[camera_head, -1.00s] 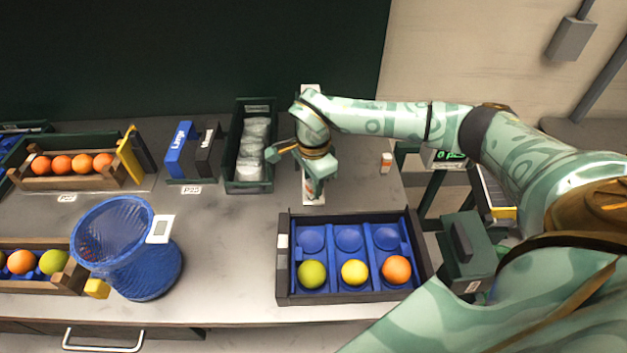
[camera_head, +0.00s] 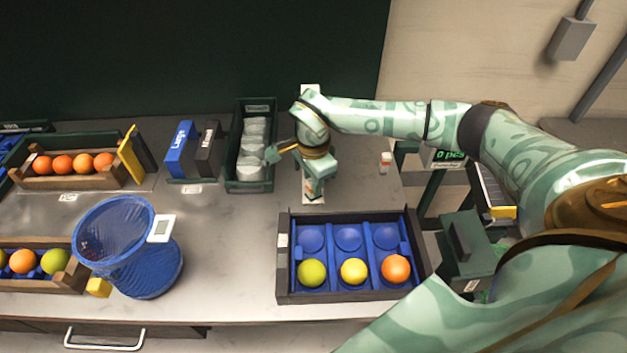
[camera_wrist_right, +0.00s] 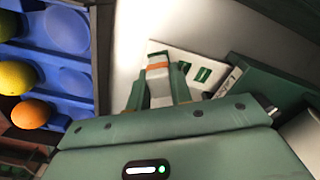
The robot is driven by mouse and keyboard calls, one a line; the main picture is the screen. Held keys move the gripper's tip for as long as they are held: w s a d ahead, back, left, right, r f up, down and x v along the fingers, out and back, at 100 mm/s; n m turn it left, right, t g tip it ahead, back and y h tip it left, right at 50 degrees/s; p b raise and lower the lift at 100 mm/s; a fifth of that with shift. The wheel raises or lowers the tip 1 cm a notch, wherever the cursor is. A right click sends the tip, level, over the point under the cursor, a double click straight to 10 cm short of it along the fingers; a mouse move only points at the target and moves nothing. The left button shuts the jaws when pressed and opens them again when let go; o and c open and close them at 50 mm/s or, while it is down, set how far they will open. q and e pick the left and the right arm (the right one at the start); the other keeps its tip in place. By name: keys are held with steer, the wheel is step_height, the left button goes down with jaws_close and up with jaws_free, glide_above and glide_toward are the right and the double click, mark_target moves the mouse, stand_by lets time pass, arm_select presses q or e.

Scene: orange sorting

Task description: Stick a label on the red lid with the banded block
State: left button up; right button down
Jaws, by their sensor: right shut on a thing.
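My right gripper (camera_head: 316,184) is low over the white sheet (camera_head: 311,90) at the middle back of the table, and the hand hides much of that sheet. In the right wrist view, the gripper (camera_wrist_right: 158,92) is shut on a pale block (camera_wrist_right: 159,89) with an orange band, the banded block. The sheet also shows there, with green rectangles, just beyond the fingers (camera_wrist_right: 190,62). A small white container (camera_head: 385,162) with a reddish part stands to the right. I cannot tell whether that part is the red lid. My left gripper is out of view.
A dark tray (camera_head: 283,290) with blue cups and three fruits lies in front of the gripper. A green bin (camera_head: 233,187) with white round items is left of it. A blue mesh basket (camera_head: 150,270) stands further left. Bare table lies between basket and tray.

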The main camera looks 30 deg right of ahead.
stand_by(0.3)
step_height(320, 180, up, 7)
steer(key=p, duration=0.6)
steer(key=shift+s+a+f, duration=0.1)
steer(key=shift+f, duration=0.05)
